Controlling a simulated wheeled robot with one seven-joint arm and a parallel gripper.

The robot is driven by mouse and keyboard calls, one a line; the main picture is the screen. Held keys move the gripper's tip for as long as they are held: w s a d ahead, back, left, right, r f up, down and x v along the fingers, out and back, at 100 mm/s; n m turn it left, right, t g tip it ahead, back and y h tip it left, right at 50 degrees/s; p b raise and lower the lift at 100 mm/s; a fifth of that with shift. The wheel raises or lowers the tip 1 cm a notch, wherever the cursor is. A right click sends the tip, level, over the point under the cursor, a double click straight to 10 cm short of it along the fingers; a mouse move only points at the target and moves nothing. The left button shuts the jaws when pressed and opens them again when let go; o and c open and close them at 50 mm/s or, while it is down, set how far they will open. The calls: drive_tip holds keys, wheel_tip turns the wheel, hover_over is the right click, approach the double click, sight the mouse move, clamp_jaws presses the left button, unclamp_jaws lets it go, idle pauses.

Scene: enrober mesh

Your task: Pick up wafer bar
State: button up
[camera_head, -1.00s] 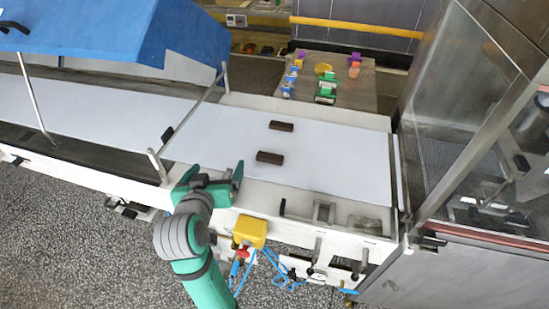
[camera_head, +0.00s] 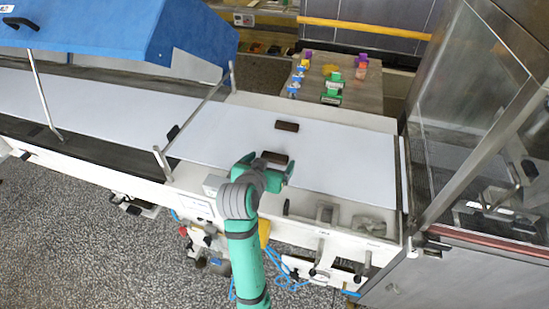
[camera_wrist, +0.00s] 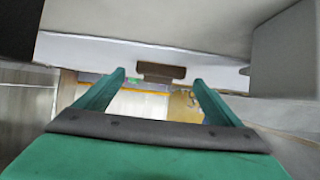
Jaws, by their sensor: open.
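Two dark brown wafer bars lie on the white belt, the farther bar (camera_head: 287,126) and the nearer bar (camera_head: 275,157). My gripper (camera_head: 268,165) is open and empty at the nearer bar, with its green fingers towards the bar's left and right ends. In the wrist view, one brown bar (camera_wrist: 161,71) shows ahead of and between the two open fingertips (camera_wrist: 158,79). The height of the fingers above the belt and any touch with the bar cannot be told.
The white belt (camera_head: 345,160) is clear to the right of the bars. A blue hood (camera_head: 110,35) covers the left. A glass and metal cabinet (camera_head: 470,110) stands right. Behind, a table (camera_head: 360,92) holds several small coloured objects. A metal guard rail (camera_head: 190,125) crosses the belt on the left.

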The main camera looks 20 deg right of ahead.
sight(275, 155)
drive_tip(key=shift+x, duration=1.6)
drive_tip(key=shift+w+r, duration=0.1)
drive_tip(key=c, duration=0.9)
drive_tip(key=shift+r, duration=0.1)
